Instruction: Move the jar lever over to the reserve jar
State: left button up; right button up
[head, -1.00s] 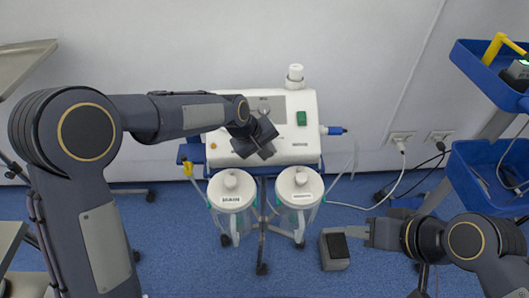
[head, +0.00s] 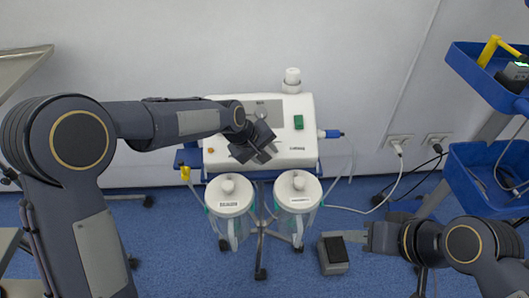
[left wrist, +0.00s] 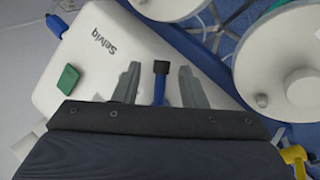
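The jar lever (left wrist: 160,82) is a blue stem with a black tip in the left wrist view. It stands between the two grey fingers of my left gripper (left wrist: 158,85), with a gap on each side. The gripper is open. In the head view my left gripper (head: 262,147) is at the front of the white suction unit (head: 292,152) and hides the lever. Two lidded clear jars hang below it, a left jar (head: 230,196) and a right jar (head: 298,190). Their labels are too small to read surely. My right gripper (head: 372,238) is away at the right; its finger gap is unclear.
A grey foot pedal (head: 334,256) lies on the blue floor near my right gripper. A blue trolley (head: 490,175) stands at the right. A yellow connector (head: 186,173) sits left of the left jar. A cable runs to the wall sockets (head: 400,141).

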pick_arm(q)
jog(key=p+v, duration=0.1)
jog(key=v, duration=0.6)
jog(key=shift+a+r, duration=0.2)
jog(key=shift+r, duration=0.15)
jog(key=shift+s+a, duration=0.1)
